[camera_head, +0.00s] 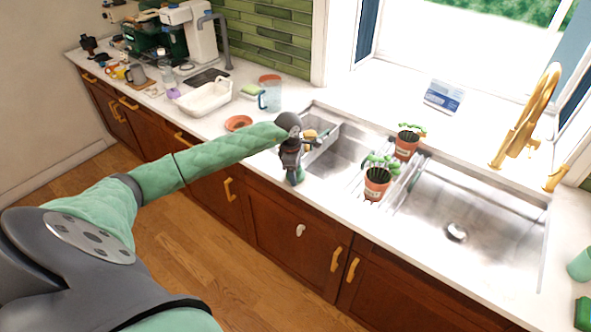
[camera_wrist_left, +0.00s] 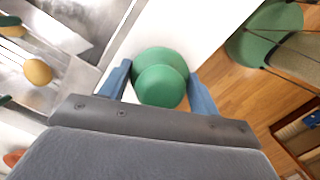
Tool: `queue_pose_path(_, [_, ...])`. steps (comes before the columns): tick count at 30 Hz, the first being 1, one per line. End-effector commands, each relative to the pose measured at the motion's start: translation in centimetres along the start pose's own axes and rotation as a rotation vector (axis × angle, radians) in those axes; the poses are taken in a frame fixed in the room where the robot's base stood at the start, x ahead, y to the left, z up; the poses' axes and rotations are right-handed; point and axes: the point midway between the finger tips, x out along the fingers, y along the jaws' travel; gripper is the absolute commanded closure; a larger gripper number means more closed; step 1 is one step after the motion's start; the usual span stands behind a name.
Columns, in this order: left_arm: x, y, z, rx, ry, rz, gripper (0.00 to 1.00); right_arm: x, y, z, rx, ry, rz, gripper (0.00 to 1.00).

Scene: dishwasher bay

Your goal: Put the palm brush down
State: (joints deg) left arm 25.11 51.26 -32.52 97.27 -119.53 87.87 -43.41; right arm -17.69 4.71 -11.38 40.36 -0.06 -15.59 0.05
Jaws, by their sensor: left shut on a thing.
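The palm brush (camera_wrist_left: 160,85) shows in the left wrist view as a round green knob above a wider green body. My left gripper (camera_head: 294,176) has its two blue fingers closed on either side of it. In the head view the gripper points down at the front strip of the white counter (camera_head: 225,152), just left of the sink. The brush is mostly hidden there by the gripper; only a little green shows at its tip. I cannot tell whether the brush touches the counter. My right gripper is not in view.
A grey caddy (camera_head: 326,131) hangs in the left basin, beside the gripper. Two potted plants (camera_head: 376,183) stand on a rack between the basins. A terracotta saucer (camera_head: 238,123), a pitcher (camera_head: 269,95) and a white tub (camera_head: 204,98) stand on the counter farther left.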

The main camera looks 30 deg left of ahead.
Motion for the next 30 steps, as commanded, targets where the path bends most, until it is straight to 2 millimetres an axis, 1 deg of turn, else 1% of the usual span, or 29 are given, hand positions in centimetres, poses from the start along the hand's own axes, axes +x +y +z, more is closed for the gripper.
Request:
queue_pose_path(8, [0.1,0.0,0.0,0.000,0.000,0.001,0.56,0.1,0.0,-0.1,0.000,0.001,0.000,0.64])
queue_pose_path(17, [0.3,0.0,0.0,0.000,0.000,0.001,0.56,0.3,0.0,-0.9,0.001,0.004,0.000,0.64])
queue_pose_path(18, [0.2,0.0,0.0,0.000,0.000,0.001,0.30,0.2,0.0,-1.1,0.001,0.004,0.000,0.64])
queue_pose_path(20, [0.2,0.0,0.0,0.000,0.000,0.000,0.18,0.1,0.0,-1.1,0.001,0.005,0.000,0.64])
queue_pose_path(21, [0.2,0.0,0.0,0.000,0.000,0.000,0.16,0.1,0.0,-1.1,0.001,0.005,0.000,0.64])
queue_pose_path(30, [0.2,0.0,0.0,0.000,0.000,0.000,0.16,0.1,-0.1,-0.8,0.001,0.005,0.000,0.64])
